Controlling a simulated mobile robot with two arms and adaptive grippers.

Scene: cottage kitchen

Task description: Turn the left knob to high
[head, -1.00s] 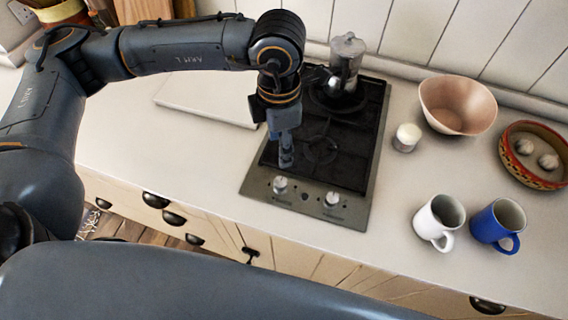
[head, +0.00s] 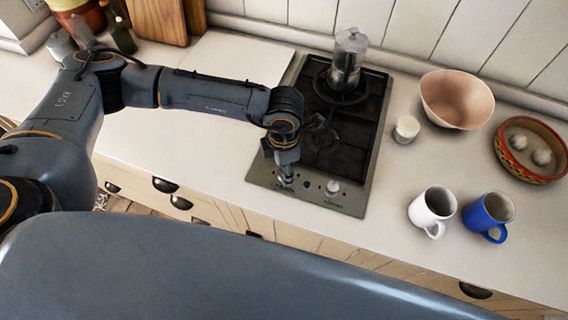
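The black two-burner hob (head: 352,202) with a steel front panel is set in the white worktop. Its right knob (head: 333,187) is pale and stands clear on the panel. The left knob is largely hidden behind my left gripper (head: 286,180), which points down at its place on the panel. The fingers look close together there, but they are small and partly covered, so I cannot tell whether they grip the knob. The left knob's pointer setting is not readable. My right gripper is not in view.
A moka pot (head: 349,58) stands on the rear burner. Right of the hob are a small white jar (head: 406,129), a pink bowl (head: 457,98), a white mug (head: 432,208), a blue mug (head: 488,215) and a patterned bowl (head: 531,150). A white board (head: 240,60) lies left of the hob.

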